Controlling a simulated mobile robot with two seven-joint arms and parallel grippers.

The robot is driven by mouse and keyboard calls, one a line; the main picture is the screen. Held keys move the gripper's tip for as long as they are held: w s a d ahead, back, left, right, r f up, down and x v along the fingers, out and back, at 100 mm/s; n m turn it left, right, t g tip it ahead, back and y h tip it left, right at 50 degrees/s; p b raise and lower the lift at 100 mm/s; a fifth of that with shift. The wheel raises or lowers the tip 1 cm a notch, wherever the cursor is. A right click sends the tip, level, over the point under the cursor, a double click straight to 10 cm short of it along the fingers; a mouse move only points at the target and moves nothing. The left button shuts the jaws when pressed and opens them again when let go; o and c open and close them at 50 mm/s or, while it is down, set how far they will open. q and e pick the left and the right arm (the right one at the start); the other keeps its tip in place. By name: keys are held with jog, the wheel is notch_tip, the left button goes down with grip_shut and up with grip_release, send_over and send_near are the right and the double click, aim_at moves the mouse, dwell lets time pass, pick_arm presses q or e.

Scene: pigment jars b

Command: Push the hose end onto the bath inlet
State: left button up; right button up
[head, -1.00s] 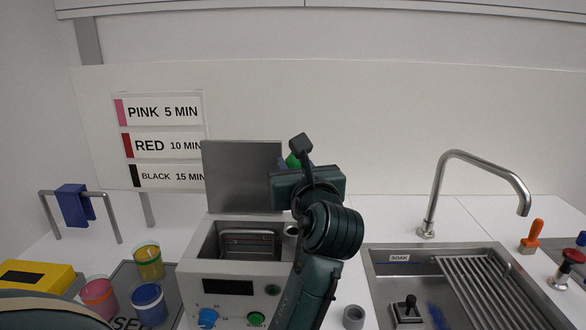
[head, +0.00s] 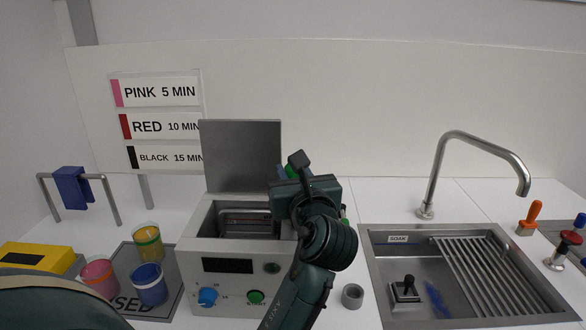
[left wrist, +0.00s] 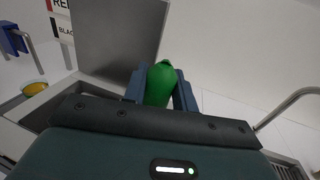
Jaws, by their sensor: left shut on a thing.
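My left gripper (head: 290,172) is at the back right of the bath (head: 228,248), seen past my own arm. In the left wrist view, its two blue fingers (left wrist: 160,84) are shut on a green rounded piece (left wrist: 159,86), which I take for the hose end. Only a bit of that green shows in the head view (head: 292,171). The bath is a white box with its grey lid (head: 242,155) standing open. The bath inlet cannot be made out; my arm covers the bath's right side. My right gripper is not in view.
A steel sink (head: 400,262) with a tall tap (head: 437,165) is on the right. A grey ring (head: 352,295) lies between bath and sink. Coloured jars (head: 148,240) stand on a tray at the left. White counter is free behind the sink.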

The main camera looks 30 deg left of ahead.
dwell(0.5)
pick_arm(q)
jog(key=shift+p, duration=0.3)
jog(key=shift+p, duration=0.4)
jog(key=shift+p, duration=0.4)
dwell(0.4)
jog(key=shift+f, duration=0.5)
dwell(0.6)
jog(key=shift+f, duration=1.15)
